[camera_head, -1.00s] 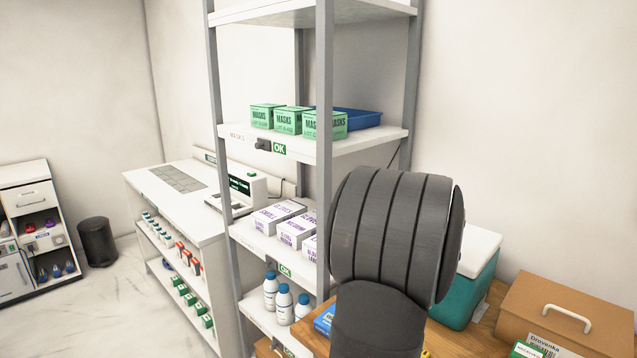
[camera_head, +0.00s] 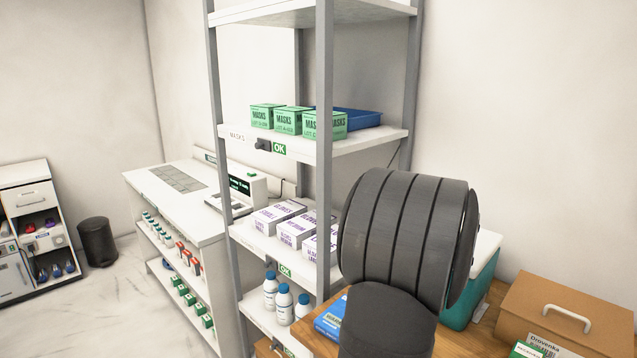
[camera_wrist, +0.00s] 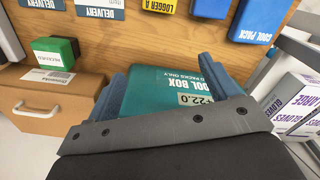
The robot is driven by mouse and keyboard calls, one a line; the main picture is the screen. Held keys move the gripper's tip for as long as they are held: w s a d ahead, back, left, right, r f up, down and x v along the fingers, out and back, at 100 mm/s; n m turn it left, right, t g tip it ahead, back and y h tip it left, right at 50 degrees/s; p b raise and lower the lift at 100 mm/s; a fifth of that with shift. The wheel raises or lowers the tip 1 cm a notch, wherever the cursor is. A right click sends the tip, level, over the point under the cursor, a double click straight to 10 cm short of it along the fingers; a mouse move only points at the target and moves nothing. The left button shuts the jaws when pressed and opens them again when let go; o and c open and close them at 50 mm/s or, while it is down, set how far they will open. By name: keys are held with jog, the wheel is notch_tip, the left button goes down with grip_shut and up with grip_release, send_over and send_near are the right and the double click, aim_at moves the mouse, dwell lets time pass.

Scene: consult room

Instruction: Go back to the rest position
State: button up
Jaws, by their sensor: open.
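My gripper (camera_wrist: 168,82) shows in the wrist view, its two blue-grey fingers spread apart with nothing held between them. Behind the fingers is the teal cool box (camera_wrist: 165,78), partly covered by the gripper; I cannot tell the distance between them. In the head view my dark, ribbed arm link fills the lower right, and the gripper itself is not visible there. The cool box (camera_head: 484,288) stands on the wooden table (camera_head: 470,343), partly hidden behind my arm.
A grey-post shelf holds green mask boxes (camera_head: 288,121), glove boxes (camera_head: 296,233) and white bottles (camera_head: 284,309) just left of my arm. A cardboard box (camera_head: 520,310) with a white handle is at the right. Blue packs (camera_wrist: 258,22) and labels line the wrist view's top.

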jog(key=w+a+r+n, duration=0.1)
jog(key=w+a+n, duration=0.15)
jog(key=a, duration=0.65)
jog(key=w+a+r+n, duration=0.1)
jog(key=w+a, duration=0.2)
jog(key=a, duration=0.6)
jog(key=s+d+f+m, duration=0.15)
jog(key=s+d, duration=0.25)
jog(key=d, duration=0.8)
jog(key=s+d+f+m, duration=0.1)
jog(key=s+d+m, duration=0.3)
jog(key=d, duration=0.8)
jog(key=s+d+f+m, duration=0.3)
jog(key=s+d, duration=1.3)
jog(key=s, duration=0.3)
jog(key=w+f, duration=0.3)
jog(key=w, duration=0.2)
jog(key=shift+w+a+f, duration=0.25)
jog(key=shift+w+a, duration=0.05)
jog(key=shift+a, duration=0.1)
